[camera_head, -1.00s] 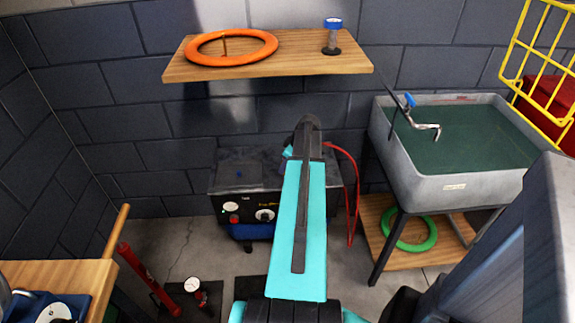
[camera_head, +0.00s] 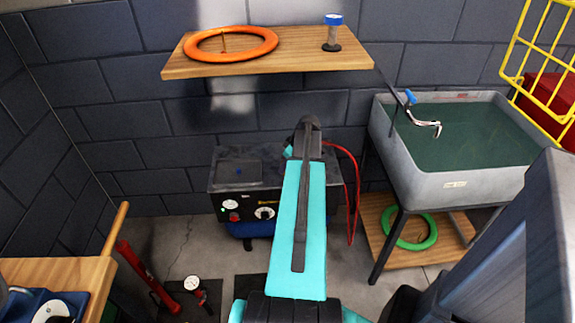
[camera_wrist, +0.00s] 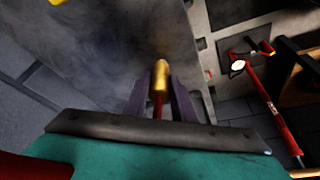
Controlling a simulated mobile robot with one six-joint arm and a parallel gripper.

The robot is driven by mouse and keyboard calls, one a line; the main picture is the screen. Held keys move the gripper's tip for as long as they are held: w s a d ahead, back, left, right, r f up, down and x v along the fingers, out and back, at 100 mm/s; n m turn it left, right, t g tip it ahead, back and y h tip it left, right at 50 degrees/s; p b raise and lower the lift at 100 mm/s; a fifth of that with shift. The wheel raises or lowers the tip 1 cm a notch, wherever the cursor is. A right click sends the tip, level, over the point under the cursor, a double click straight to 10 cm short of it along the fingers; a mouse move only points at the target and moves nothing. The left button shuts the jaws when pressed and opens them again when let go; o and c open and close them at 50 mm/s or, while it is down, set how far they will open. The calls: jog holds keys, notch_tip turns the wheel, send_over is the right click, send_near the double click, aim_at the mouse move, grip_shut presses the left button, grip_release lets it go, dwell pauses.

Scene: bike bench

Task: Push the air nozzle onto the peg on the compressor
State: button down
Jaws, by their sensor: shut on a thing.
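The compressor (camera_head: 225,205) is a dark box with gauges on its front, standing on the floor against the back wall. In the wrist view its grey top (camera_wrist: 105,60) appears to fill the area beyond my fingers. My gripper (camera_wrist: 161,92) is shut on the air nozzle (camera_wrist: 161,75), a brass-coloured tip with a red part below it, held between two dark fingers. The nozzle points away from the wrist, toward the grey surface. I cannot tell its gap from that surface. The peg cannot be made out for certain. In the head view my arm hides the nozzle and most of my gripper.
A red hose (camera_head: 357,190) loops beside the compressor's right side. A wooden shelf (camera_head: 190,68) with an orange ring (camera_head: 200,53) hangs above. A sink (camera_head: 455,187) stands right. A red floor pump (camera_head: 140,270) and workbench (camera_head: 100,275) are left.

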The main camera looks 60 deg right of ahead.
jog(key=shift+f, duration=0.15)
jog(key=c, duration=1.4)
grip_release()
jog(key=v, duration=1.4)
jog(key=shift+w, duration=0.1)
